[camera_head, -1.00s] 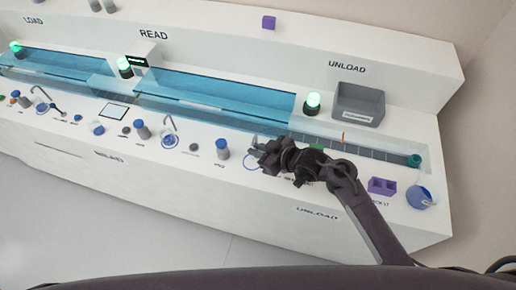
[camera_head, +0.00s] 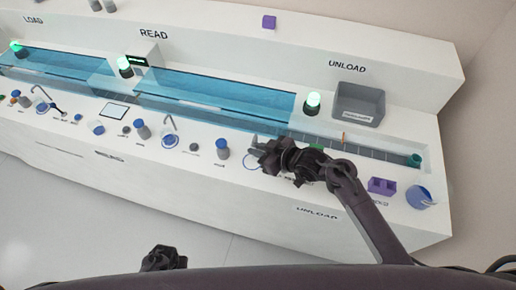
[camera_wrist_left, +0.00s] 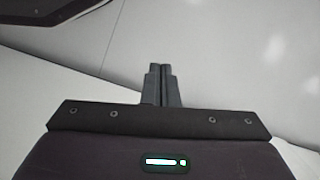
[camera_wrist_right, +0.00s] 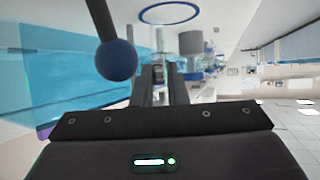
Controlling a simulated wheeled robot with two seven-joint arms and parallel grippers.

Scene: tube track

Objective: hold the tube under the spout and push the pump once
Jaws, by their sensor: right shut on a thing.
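My right gripper (camera_head: 256,148) is at the counter's right part, above a blue ring (camera_head: 251,165). It is shut on a small clear tube (camera_wrist_right: 160,68), which shows between its fingers in the right wrist view; the tube is mostly hidden in the head view. A dark rod with a blue ball (camera_wrist_right: 117,60) is left of the fingers in the right wrist view. A curved grey spout (camera_head: 170,124) stands left of the gripper. Several blue-topped pieces are near it, one (camera_head: 222,148) close to the gripper; I cannot tell which is the pump. My left gripper (camera_wrist_left: 161,72) is shut and empty, away from the counter.
The long white counter has blue clear covers (camera_head: 215,95). A grey bin (camera_head: 358,104) stands at the back right. A purple block (camera_head: 381,187) and a blue cup (camera_head: 419,197) are at the right end. Another spout (camera_head: 42,96) is far left. The floor in front is clear.

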